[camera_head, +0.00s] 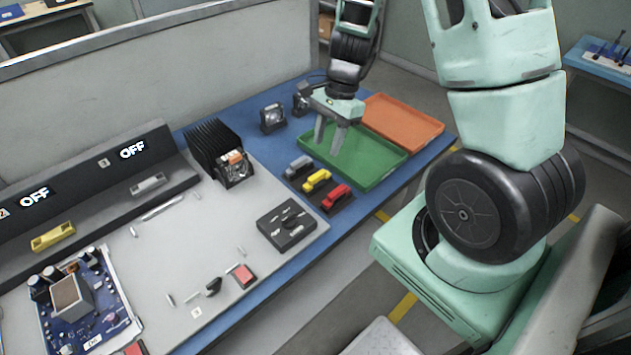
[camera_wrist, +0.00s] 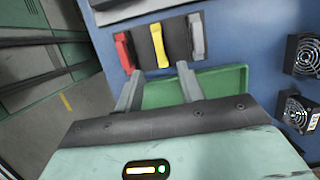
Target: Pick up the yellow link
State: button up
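The yellow link (camera_head: 316,181) lies on a dark holder on the blue table, between a grey link (camera_head: 299,166) and a red link (camera_head: 336,196). In the wrist view the yellow link (camera_wrist: 159,46) lies ahead of the fingers, with the red link (camera_wrist: 125,52) to its left and the grey link (camera_wrist: 196,37) to its right. My gripper (camera_head: 331,138) points down over the green tray (camera_head: 374,172), behind the links. Its two fingers (camera_wrist: 160,92) are apart with nothing between them. The fingers do not touch the yellow link.
An orange tray (camera_head: 404,122) lies beyond the green tray; both look empty. A dark box (camera_head: 288,225) sits on the grey board in front. A circuit board (camera_head: 85,305) lies at far left.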

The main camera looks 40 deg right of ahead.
aim_at(318, 174)
jog(key=x, duration=0.9)
jog(key=shift+a+f+b, duration=0.15)
jog(key=shift+a+b, duration=0.05)
jog(key=shift+b, duration=0.2)
grip_shut()
